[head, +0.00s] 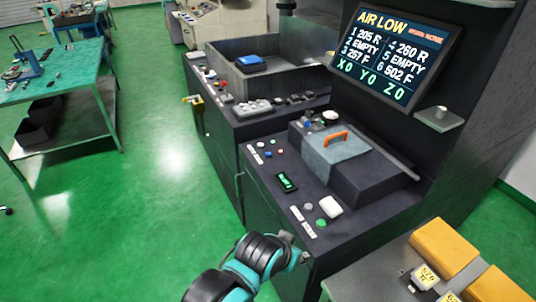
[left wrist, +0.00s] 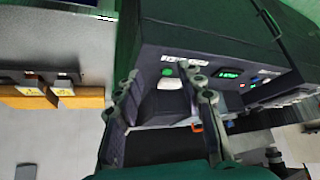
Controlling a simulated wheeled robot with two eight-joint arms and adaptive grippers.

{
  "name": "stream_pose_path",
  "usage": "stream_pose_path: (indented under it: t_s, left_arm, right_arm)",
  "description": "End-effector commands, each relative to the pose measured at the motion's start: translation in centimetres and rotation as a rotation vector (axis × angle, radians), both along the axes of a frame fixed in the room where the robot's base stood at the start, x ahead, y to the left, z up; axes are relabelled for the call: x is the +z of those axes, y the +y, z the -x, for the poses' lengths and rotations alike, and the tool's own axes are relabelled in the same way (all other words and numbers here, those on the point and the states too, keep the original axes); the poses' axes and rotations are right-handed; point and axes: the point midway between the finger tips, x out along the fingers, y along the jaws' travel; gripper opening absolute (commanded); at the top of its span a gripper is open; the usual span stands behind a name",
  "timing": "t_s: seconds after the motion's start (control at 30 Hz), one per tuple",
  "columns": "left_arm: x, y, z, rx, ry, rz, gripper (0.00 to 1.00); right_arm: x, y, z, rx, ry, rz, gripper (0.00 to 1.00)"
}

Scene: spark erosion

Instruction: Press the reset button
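The dark machine panel (head: 258,185) carries several small buttons. Red (head: 281,152) and blue (head: 268,154) buttons lie farther back. The labels are too small to read, so I cannot tell which is the reset button. My left gripper (head: 297,250) is just off the front corner. In the left wrist view its fingers (left wrist: 163,78) are apart and empty, with the green button (left wrist: 168,72) and white block (left wrist: 170,84) seen between them. My right gripper is out of view.
A small green display (head: 287,182) is on the panel. A large screen (head: 397,55) reads "AIR LOW". Yellow blocks (head: 443,250) lie on a grey table at right.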

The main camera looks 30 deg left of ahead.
Motion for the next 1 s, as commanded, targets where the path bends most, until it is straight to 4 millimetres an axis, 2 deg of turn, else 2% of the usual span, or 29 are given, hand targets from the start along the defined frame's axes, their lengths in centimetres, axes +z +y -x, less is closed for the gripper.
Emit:
stream_pose_path:
  t_s: [0.03, 0.1, 0.13, 1.0]
  left_arm:
    - [0.00, 0.00, 0.00, 0.000, 0.000, 0.000, 0.22]
    - [0.00, 0.00, 0.00, 0.000, 0.000, 0.000, 0.03]
    - [0.00, 0.00, 0.00, 0.000, 0.000, 0.000, 0.00]
    - [0.00, 0.00, 0.00, 0.000, 0.000, 0.000, 0.00]
  right_arm:
    - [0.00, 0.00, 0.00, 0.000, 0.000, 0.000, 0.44]
    - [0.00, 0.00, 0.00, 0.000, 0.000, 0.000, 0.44]
    - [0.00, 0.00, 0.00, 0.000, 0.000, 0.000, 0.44]
    - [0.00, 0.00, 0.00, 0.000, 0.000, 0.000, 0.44]
